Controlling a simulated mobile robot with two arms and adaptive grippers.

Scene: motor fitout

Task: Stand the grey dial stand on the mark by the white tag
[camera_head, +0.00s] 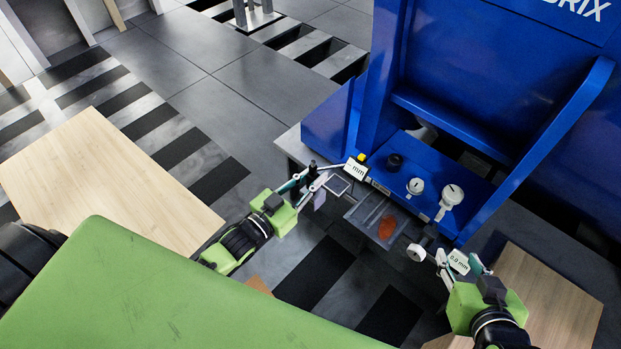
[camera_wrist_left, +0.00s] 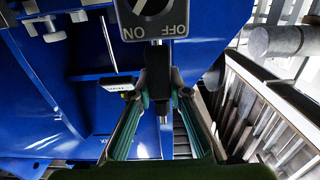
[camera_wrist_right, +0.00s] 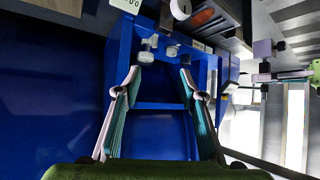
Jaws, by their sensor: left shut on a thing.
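My left gripper (camera_head: 314,180) is shut on a dark upright part (camera_wrist_left: 157,80) near the front left corner of the blue machine. It appears to be the grey dial stand, whose dark grey face with ON and OFF lettering (camera_wrist_left: 155,20) fills the top of the left wrist view. The fingers hide much of the stand in the head view. A white tag reading "mm" (camera_head: 355,169) is just right of this gripper. Another white tag (camera_head: 459,262) shows between the fingers of my right gripper (camera_head: 458,259). That gripper is open and empty. The mark cannot be made out.
A grey tray (camera_head: 358,213) holds an orange piece (camera_head: 387,227). White dials (camera_head: 452,195) and a black round part (camera_head: 395,160) are on the blue machine's ledge. Its side walls (camera_head: 540,150) rise behind. A wooden board (camera_head: 100,175) is at left, another (camera_head: 555,295) at right.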

